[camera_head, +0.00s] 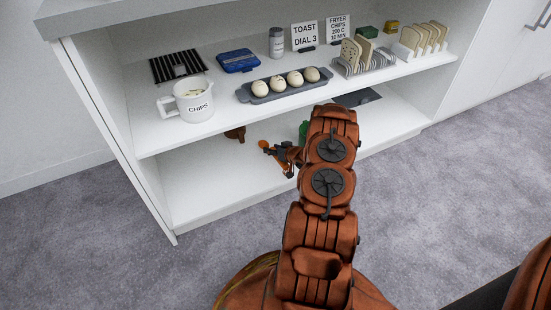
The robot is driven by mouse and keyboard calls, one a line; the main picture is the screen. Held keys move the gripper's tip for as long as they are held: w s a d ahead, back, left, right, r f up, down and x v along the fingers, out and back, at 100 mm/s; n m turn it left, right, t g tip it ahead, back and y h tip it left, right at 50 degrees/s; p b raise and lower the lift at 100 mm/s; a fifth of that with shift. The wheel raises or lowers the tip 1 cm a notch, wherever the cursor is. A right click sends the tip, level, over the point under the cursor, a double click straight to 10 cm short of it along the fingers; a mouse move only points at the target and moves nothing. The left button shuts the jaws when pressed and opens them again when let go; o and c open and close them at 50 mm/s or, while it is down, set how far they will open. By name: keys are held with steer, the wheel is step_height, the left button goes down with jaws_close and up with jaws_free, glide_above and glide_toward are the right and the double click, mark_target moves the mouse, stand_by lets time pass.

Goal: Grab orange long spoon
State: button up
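The orange spoon (264,144) is on the lower shelf of the white cabinet. Its small rounded orange end shows at the left of my gripper, and more orange shows by the fingers. My gripper (278,163) reaches into the lower shelf space right at the spoon. Its dark fingers look spread apart, with the spoon at or just beyond them. Whether they touch the spoon is too small to tell. My arm and gripper hide part of the spoon.
The upper shelf (225,122) is just above my gripper. On the lower shelf, a brown item (236,134) lies left, a green item (303,131) and a dark flat item (357,97) right. The lower shelf's left is clear.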

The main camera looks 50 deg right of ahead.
jaws_close()
steer(key=shift+r, duration=0.1)
